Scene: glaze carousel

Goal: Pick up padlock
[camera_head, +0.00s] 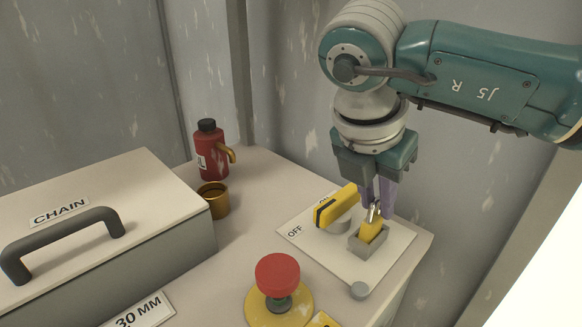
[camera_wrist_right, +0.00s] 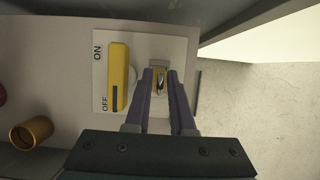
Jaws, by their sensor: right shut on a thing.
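The padlock (camera_head: 371,229) has a yellow body and a metal shackle. It sits in a small grey open-topped holder (camera_head: 367,245) on the white switch plate (camera_head: 392,262). My right gripper (camera_head: 375,205) points down at it with purple fingers, shut on the padlock near its shackle. In the right wrist view the padlock (camera_wrist_right: 160,82) shows between the two fingertips (camera_wrist_right: 160,75). The lower part of the padlock is hidden inside the holder. My left gripper is not in view.
A yellow rotary handle (camera_head: 337,205) stands beside the holder. A red mushroom button (camera_head: 278,275) is in front. A brass cup (camera_head: 214,200) and a red bottle (camera_head: 210,150) stand behind left. A box labelled CHAIN (camera_head: 110,190) fills the left. The bench's right edge is close to the plate.

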